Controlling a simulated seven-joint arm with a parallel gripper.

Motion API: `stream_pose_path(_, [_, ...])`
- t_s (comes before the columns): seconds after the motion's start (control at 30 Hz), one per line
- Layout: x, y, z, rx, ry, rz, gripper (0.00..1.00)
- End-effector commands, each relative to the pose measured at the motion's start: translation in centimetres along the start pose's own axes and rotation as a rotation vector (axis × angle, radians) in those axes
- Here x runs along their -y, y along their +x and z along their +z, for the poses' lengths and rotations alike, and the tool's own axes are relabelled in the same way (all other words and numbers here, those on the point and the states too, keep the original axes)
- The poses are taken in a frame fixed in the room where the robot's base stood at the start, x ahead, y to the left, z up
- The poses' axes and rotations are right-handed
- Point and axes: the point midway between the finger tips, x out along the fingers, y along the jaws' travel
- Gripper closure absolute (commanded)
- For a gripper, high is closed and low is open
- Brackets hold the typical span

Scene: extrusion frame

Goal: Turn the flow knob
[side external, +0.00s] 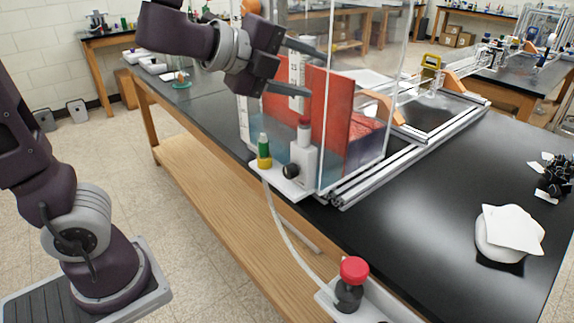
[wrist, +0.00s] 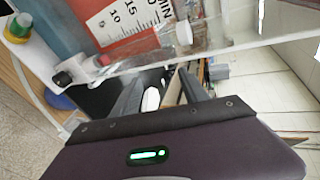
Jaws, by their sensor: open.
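In the side external view, a black round knob (side external: 292,171) sits low on the front of a white valve block (side external: 303,155) with a red cap on top. A tall white scale (side external: 296,75) stands above it. In the wrist view, the black knob (wrist: 63,79) is at the left, and the scale (wrist: 125,20) shows large numbers. My gripper (side external: 312,72) is open and empty, well above the knob, with its fingers beside the upper scale and clear panel. In the wrist view, my gripper (wrist: 160,78) shows both fingers apart, with the knob off to their left.
A green and yellow fitting (side external: 264,152) stands left of the valve block. A hose runs down to a red-capped black part (side external: 353,282). A clear panel (side external: 385,75) and red plates (side external: 338,110) stand close by. White folded cloth (side external: 510,232) lies on the black bench (side external: 440,205).

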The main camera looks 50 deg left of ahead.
Motion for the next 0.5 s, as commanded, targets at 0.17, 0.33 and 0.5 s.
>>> stream_pose_path(0.17, [-7.5,4.7,-1.8,-0.388,0.751,0.224,0.48])
stream_pose_path(0.33, [-15.2,3.5,3.0,-0.613,1.11,0.467,0.48])
stream_pose_path(0.5, [-17.6,4.2,3.6,-0.656,1.157,0.509,0.48])
